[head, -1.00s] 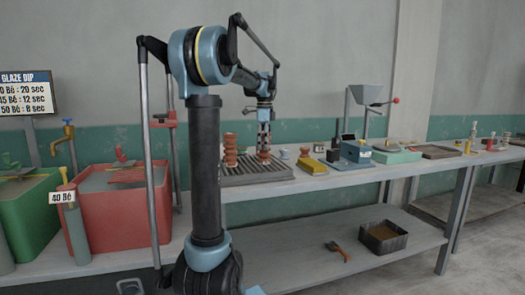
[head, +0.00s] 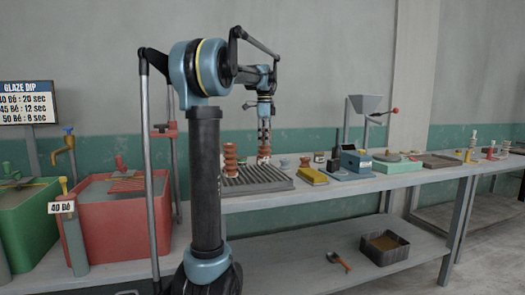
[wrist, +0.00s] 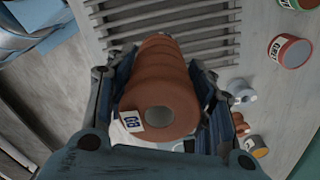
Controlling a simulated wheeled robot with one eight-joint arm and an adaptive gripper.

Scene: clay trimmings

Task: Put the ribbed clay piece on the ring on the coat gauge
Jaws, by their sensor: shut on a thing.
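My gripper (head: 264,146) is shut on a ribbed orange-brown clay piece (head: 264,154). The piece hangs upright, a little above the slatted grey rack (head: 272,185). In the wrist view the ribbed piece (wrist: 158,80) lies between the fingers, its round end with a grey centre toward the camera and a white label on its side. A second ribbed clay piece (head: 230,160) stands on the rack, left of my gripper. A blue device (head: 354,160) with a dark post, apparently the coat gauge, stands to the right. I cannot make out its ring.
A yellow block (head: 313,176) and several small pots lie between the rack and the blue device. A hopper (head: 366,104) with a red-knobbed handle stands behind. Red (head: 110,222) and green (head: 24,217) tubs are at the left. A dark bin (head: 384,247) sits on the lower shelf.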

